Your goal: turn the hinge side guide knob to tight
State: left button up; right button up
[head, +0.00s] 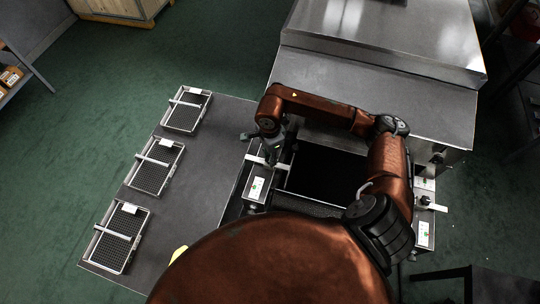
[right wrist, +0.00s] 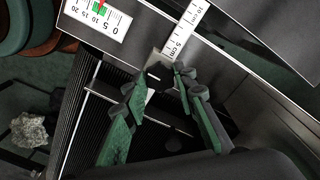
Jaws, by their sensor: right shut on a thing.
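My right gripper (head: 268,152) reaches over the left side of the dryer's infeed opening. In the right wrist view its green-padded fingers (right wrist: 155,82) are closed around a small dark knob (right wrist: 155,73) with a pale line on its top. The fingertips hide part of the knob. A white scale strip marked in cm (right wrist: 184,30) runs away from the knob. Near it is a dial-like scale (right wrist: 97,18) with a red pointer beside a green band. A matching dark knob (head: 426,201) stands free on the opening's right side. My left gripper is not in view.
The steel dryer housing (head: 385,75) rises behind the opening. A grey table (head: 185,190) to the left carries three mesh trays (head: 118,236). White label plates (head: 257,188) flank the opening.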

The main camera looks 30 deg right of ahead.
jog(key=shift+r, duration=0.1)
jog(key=shift+c, duration=0.9)
jog(key=shift+w+m, duration=0.1)
jog(key=shift+m, duration=0.2)
jog(key=m, duration=0.4)
jog(key=shift+d, duration=0.1)
jog(key=m, duration=0.4)
jog(key=shift+r, duration=0.1)
jog(key=m, duration=0.4)
jog(key=shift+m, duration=0.3)
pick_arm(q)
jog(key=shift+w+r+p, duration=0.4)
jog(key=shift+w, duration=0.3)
pick_arm(e)
jog(key=m, duration=0.4)
jog(key=shift+w+m, duration=0.1)
jog(key=shift+m, duration=0.3)
jog(key=o, duration=1)
jog(key=shift+o, duration=0.8)
